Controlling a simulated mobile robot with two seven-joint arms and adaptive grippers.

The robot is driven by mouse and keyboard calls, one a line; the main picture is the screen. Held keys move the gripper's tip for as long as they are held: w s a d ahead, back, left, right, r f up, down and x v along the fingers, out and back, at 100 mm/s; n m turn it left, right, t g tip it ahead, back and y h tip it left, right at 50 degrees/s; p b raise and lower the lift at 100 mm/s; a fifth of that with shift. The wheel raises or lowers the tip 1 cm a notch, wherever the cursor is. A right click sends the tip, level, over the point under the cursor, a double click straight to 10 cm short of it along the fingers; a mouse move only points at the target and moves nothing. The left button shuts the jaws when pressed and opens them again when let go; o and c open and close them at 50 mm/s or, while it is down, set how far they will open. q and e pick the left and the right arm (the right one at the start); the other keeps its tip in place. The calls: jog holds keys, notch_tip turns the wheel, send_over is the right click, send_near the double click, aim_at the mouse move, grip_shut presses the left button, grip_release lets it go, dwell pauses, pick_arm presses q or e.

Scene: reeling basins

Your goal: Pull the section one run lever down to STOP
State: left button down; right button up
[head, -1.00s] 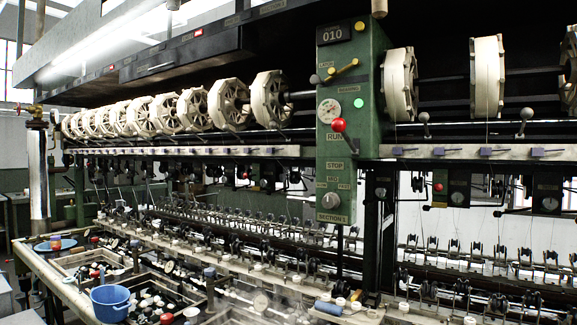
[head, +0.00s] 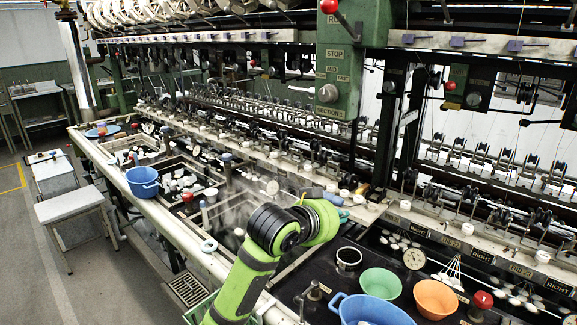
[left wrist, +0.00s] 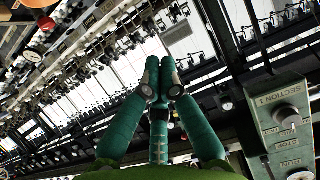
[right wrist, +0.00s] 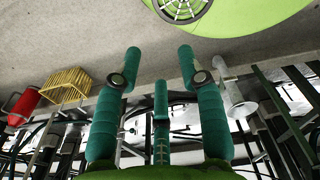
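The section one post (head: 350,70) is a green panel with RUN, STOP and MID labels and a grey round knob (head: 331,93). My right gripper (right wrist: 160,54) is open and empty, outside the head view.
Basins with a blue tub (head: 143,181), green bowl (head: 381,283) and orange bowl (head: 436,298) line the front. A rail with reeling fittings runs behind them. A stool (head: 72,204) stands at left on open floor.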

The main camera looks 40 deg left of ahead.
pick_arm(q)
jog(key=w+a+r+t, duration=0.2)
jog(key=a+r+t, duration=0.1)
jog(key=r, duration=1.3)
jog(key=t+h, duration=0.1)
jog(key=t, duration=0.5)
send_near(324, 3)
notch_tip(324, 3, up, 4)
jog(key=shift+n, duration=0.3)
jog(key=p+x, duration=0.7)
jog(key=x, duration=0.3)
jog(key=shift+f, duration=0.15)
jog(key=shift+w+p, duration=0.5)
jog(key=shift+w, duration=0.35)
pick_arm(e)
notch_tip(324, 3, up, 8)
jog(key=shift+w+d, duration=0.4)
jog(key=shift+w, duration=0.05)
pick_arm(q)
jog(key=shift+f+b, duration=0.4)
jog(key=shift+f, duration=0.05)
pick_arm(e)
jog(key=shift+f, duration=0.35)
pick_arm(q)
jog(key=shift+f, duration=0.1)
pick_arm(e)
jog(key=shift+f, duration=0.1)
